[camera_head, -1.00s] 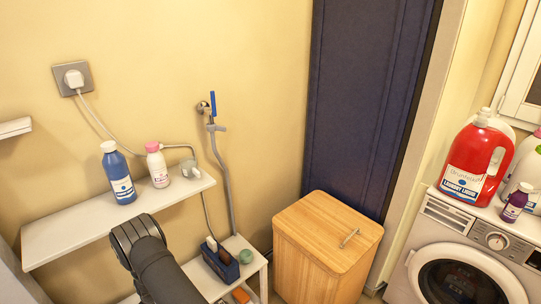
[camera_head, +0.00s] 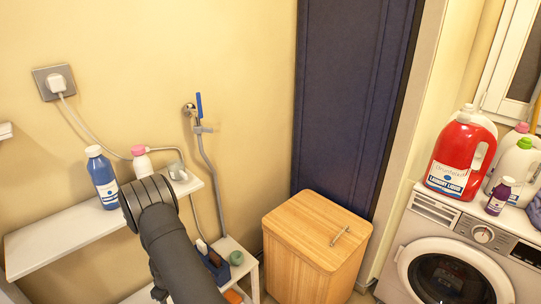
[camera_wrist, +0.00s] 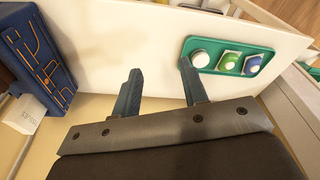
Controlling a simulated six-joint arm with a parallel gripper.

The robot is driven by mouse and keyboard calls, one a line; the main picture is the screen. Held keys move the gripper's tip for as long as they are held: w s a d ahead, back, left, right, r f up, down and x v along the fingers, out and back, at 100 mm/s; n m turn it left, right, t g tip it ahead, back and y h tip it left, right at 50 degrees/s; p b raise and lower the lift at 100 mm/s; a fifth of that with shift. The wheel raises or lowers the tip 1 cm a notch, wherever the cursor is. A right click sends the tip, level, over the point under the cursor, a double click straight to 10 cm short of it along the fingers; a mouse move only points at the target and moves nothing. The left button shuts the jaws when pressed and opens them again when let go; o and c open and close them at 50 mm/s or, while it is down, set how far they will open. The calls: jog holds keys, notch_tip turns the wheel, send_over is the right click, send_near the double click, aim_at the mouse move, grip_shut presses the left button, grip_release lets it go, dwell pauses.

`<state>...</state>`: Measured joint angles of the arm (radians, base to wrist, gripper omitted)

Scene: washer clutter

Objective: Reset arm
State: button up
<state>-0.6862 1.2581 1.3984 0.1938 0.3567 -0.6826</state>
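My gripper (camera_wrist: 160,88) shows in the wrist view with its two dark fingers apart and nothing between them. Beyond the fingers is a white panel (camera_wrist: 110,40). A green tray (camera_wrist: 241,72) holding a white, a green and a blue piece lies just past the right fingertip; I cannot tell whether they touch. In the head view my dark arm rises from the bottom in front of the white wall shelf (camera_head: 60,238), and the gripper's fingers are hidden.
A blue bottle (camera_head: 102,178) and a pink-capped bottle (camera_head: 142,162) stand on the shelf, close to my arm. A wooden hamper (camera_head: 315,235), a washing machine (camera_head: 450,250) and a red detergent jug (camera_head: 460,155) are to the right. A blue patterned box (camera_wrist: 38,55) is left of the fingers.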

jog(key=w+d+m, duration=0.1)
jog(key=w+d, duration=0.1)
jog(key=d, duration=0.6)
jog(key=a+f, duration=0.2)
jog(key=a, duration=0.1)
jog(key=s+a+f, duration=0.1)
jog(key=a+f, duration=0.2)
jog(key=a, duration=0.1)
jog(key=s+a+f, duration=0.1)
jog(key=a+f, duration=0.1)
jog(key=a, duration=0.2)
jog(key=shift+a+f, duration=0.1)
jog(key=shift+f, duration=0.9)
